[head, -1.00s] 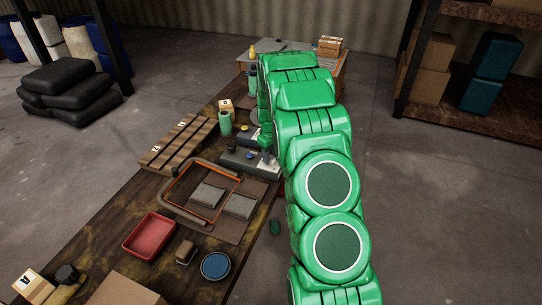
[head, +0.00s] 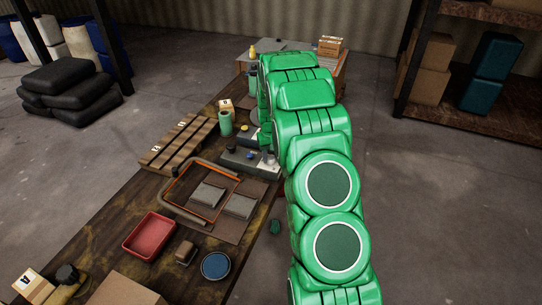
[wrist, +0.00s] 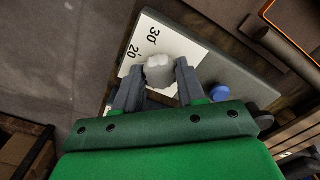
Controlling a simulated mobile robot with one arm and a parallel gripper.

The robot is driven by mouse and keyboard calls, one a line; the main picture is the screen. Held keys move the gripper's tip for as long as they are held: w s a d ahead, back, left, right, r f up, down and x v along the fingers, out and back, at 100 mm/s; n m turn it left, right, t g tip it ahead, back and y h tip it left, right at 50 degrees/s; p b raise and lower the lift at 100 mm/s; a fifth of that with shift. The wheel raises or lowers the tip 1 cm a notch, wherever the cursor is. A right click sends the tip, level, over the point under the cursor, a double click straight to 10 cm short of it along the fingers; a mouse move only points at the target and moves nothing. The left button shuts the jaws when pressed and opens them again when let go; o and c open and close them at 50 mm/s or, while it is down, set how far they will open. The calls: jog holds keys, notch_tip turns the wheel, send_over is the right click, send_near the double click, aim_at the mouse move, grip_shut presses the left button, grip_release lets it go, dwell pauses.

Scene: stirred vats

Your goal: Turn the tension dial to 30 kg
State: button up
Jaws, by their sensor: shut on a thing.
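The tension dial (wrist: 160,68) is a pale grey knob with a scalloped edge, on a white plate (wrist: 170,35) marked 30 and 20. My gripper (wrist: 158,82) is shut on the dial, one dark finger on each side. The 30 is above the knob and the 20 is to its upper left in the wrist view. No pointer mark on the knob can be made out, and the rest of the scale is hidden. In the head view my green arm hides most of the gripper at the bench's right edge.
A blue button (wrist: 219,92) sits on the same grey box, right of the dial. On the bench are an orange-edged frame (head: 172,187), a red tray (head: 149,237), a blue round dish (head: 216,265) and a green cup (head: 225,123). Open floor lies right of the bench.

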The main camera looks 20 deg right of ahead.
aim_at(270, 157)
jog(key=m, duration=1.1)
jog(key=shift+w+a, duration=0.1)
jog(key=shift+m, duration=1.8)
jog(key=o, duration=1.1)
jog(key=shift+c, duration=0.2)
jog(key=shift+r, duration=0.1)
notch_tip(270, 157, up, 7)
jog(key=shift+f, duration=0.1)
jog(key=shift+r, duration=0.45)
